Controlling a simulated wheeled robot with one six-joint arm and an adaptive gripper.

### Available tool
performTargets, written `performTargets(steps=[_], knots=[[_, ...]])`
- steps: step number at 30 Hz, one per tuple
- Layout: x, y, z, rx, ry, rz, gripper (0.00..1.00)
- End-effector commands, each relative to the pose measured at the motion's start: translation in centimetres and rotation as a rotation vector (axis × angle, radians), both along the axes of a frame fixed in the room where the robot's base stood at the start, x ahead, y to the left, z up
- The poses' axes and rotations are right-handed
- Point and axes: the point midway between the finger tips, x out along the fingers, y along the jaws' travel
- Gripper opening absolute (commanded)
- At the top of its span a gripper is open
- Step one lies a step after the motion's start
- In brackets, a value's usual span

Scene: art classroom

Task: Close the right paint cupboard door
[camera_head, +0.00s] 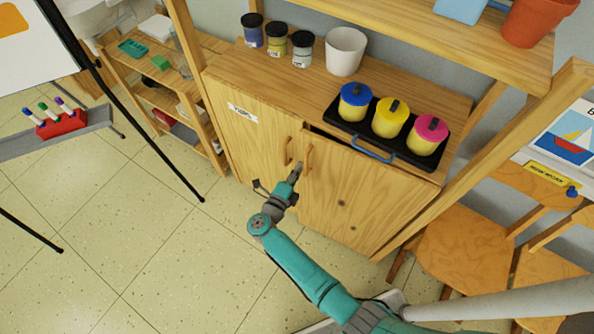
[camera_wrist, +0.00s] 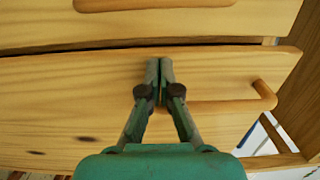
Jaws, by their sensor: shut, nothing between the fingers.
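The wooden paint cupboard (camera_head: 255,135) has two doors with bar handles. Its right door (camera_head: 365,200) stands slightly ajar, with a dark gap along its top near the handle side. The left door (camera_head: 245,130) looks shut. My gripper (camera_head: 297,172) is shut and empty, at the handle-side edge of the right door, just by its handle (camera_head: 308,158). In the wrist view the closed fingertips (camera_wrist: 160,66) lie over the right door's face (camera_wrist: 70,100), beside its handle (camera_wrist: 225,105). I cannot tell whether they touch the wood.
A black tray (camera_head: 440,160) with three paint pots sits on the cupboard top, its blue handle overhanging the right door. Several jars and a white cup (camera_head: 345,52) stand behind. A wooden chair (camera_head: 460,245) stands at right, an easel at left. The floor (camera_head: 150,230) before the cupboard is open.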

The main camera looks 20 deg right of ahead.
Motion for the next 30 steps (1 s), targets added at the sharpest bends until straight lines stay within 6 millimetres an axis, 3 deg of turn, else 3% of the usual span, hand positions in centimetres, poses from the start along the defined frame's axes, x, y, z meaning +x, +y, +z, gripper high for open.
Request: performTargets(steps=[5,15,30], knots=[[0.3,-0.2,0.0,0.000,0.000,-0.010,0.00],[2.8,-2.9,0.0,0.001,-0.001,-0.105,0.00],[3.2,-3.3,0.3,0.005,-0.005,-0.109,0.00]])
